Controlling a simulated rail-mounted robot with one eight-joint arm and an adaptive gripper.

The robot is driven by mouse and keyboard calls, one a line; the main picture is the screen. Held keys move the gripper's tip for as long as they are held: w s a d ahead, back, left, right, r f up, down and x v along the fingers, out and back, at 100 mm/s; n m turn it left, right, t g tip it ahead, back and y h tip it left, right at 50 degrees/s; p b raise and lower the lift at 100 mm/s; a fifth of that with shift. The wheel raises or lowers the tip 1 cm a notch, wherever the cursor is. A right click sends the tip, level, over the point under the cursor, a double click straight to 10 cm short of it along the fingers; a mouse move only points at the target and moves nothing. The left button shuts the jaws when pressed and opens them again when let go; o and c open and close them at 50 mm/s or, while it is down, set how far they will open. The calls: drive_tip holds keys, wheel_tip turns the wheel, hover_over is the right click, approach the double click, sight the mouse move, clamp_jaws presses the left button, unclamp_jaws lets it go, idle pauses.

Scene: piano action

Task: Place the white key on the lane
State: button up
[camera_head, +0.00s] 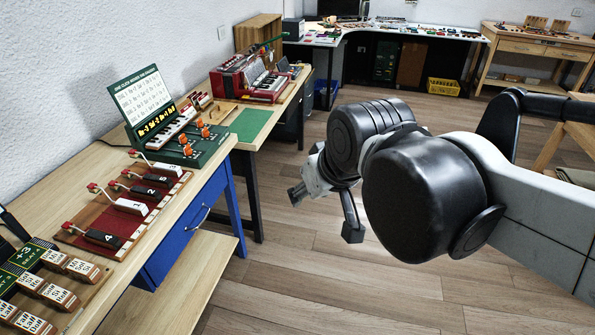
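A red piano-action board (88,215) lies on the wooden bench at the left, with several lanes side by side, each with a red-tipped lever at its left end. A white key (130,207) marked with a dark numeral sits on one lane. Another white key (166,169) sits on the farthest lane. Black keys (103,238) sit on the nearest lane and between the white ones. My gripper (325,214) hangs over the open floor, well right of the board. Its fingers are spread apart, with nothing visible between them.
Wooden labelled blocks (50,293) lie on the near bench end. A green stand (205,147) with a sign stands beyond the board. A red accordion (262,82) sits farther back. Wide floor (310,280) is clear between the bench and my arm.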

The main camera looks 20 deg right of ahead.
drive_tip(key=s+d+f+m, duration=0.1)
drive_tip(key=s+d+f, duration=0.1)
drive_tip(key=s+f, duration=0.1)
drive_tip(key=shift+s+d+h, duration=0.3)
drive_tip(key=shift+s, duration=0.55)
